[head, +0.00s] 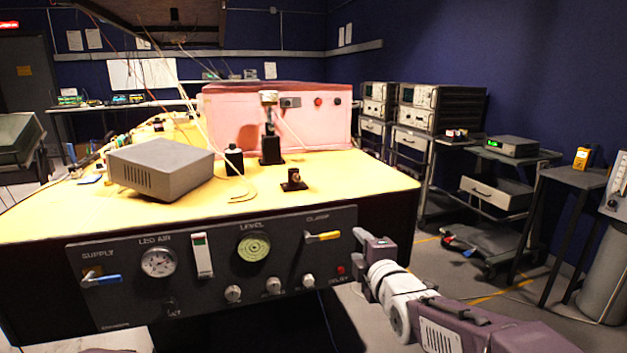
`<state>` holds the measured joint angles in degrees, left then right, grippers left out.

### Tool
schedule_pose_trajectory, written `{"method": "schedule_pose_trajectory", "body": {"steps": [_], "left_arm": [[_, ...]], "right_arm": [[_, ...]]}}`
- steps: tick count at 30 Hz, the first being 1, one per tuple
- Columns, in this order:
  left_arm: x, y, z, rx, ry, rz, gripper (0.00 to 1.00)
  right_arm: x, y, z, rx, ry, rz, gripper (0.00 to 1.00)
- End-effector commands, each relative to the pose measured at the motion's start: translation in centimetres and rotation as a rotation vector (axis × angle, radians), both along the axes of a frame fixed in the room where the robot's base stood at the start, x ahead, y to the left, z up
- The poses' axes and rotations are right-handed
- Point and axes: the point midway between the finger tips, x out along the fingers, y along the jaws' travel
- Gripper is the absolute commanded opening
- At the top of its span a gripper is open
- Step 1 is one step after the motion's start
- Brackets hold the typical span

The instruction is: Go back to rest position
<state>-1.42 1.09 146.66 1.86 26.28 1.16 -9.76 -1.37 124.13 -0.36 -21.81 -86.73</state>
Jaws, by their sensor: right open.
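My right arm comes in from the lower right. Its gripper (361,240) is open and shows no object between its fingers. It is in front of the right end of the dark control panel (205,282), to the right of the yellow clamp handle (323,237) and apart from it in the picture. Whether the fingers touch the panel edge is hard to tell. The blue supply handle (102,280) is at the panel's left end. My left gripper is not in view.
The panel fronts a yellow-topped bench (330,180). On the bench are a grey box (160,168), a small black-based device (293,181) and a pink housing (330,132). Instrument carts (425,115) stand behind right. Open floor (455,320) lies right of the bench.

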Motion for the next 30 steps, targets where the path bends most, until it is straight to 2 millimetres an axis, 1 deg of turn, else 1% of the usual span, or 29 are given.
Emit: {"method": "schedule_pose_trajectory", "body": {"steps": [1,5,8,9,11,12,14,15,17,18,21,22,24,25,27,29,30], "left_arm": [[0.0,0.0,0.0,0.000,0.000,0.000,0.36],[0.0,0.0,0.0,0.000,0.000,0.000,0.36],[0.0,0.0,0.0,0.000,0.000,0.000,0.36],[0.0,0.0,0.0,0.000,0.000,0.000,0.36],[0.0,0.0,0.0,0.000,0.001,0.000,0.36],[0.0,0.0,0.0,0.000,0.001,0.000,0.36],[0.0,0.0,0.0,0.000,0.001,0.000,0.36],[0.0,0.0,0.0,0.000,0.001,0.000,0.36],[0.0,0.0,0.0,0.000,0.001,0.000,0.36],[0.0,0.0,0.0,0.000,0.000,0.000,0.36],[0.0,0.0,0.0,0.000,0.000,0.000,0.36],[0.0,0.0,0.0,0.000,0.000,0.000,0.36],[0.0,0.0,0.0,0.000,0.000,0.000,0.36],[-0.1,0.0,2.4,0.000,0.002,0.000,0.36],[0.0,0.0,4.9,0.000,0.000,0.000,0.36],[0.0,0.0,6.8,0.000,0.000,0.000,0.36],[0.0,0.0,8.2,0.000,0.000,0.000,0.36]], "right_arm": [[-0.2,-0.8,-1.6,0.015,0.048,-0.020,0.45],[-1.8,-2.9,-7.0,0.110,0.225,-0.098,0.45],[-4.2,-4.7,-12.1,0.227,0.402,-0.196,0.45],[-5.6,-5.3,-14.4,0.287,0.486,-0.250,0.45],[-8.3,-6.3,-17.8,0.392,0.620,-0.353,0.45],[-10.3,-6.8,-20.0,0.465,0.711,-0.434,0.45],[-13.6,-7.3,-22.8,0.571,0.834,-0.565,0.45],[-15.6,-7.5,-24.3,0.636,0.904,-0.653,0.45],[-18.7,-7.6,-26.1,0.727,1.000,-0.793,0.45],[-20.7,-7.6,-27.0,0.783,1.052,-0.892,0.45],[-24.7,-7.6,-28.3,0.913,1.136,-1.138,0.45],[-25.5,-7.5,-28.4,0.952,1.145,-1.207,0.45],[-26.4,-7.5,-28.5,1.050,1.131,-1.347,0.45],[-26.2,-7.5,-26.1,1.051,1.128,-1.342,0.45],[-26.2,-7.5,-23.5,1.047,1.129,-1.336,0.45],[-26.2,-7.5,-21.7,1.046,1.129,-1.335,0.45],[-26.2,-7.5,-20.3,1.046,1.129,-1.335,0.45]]}}
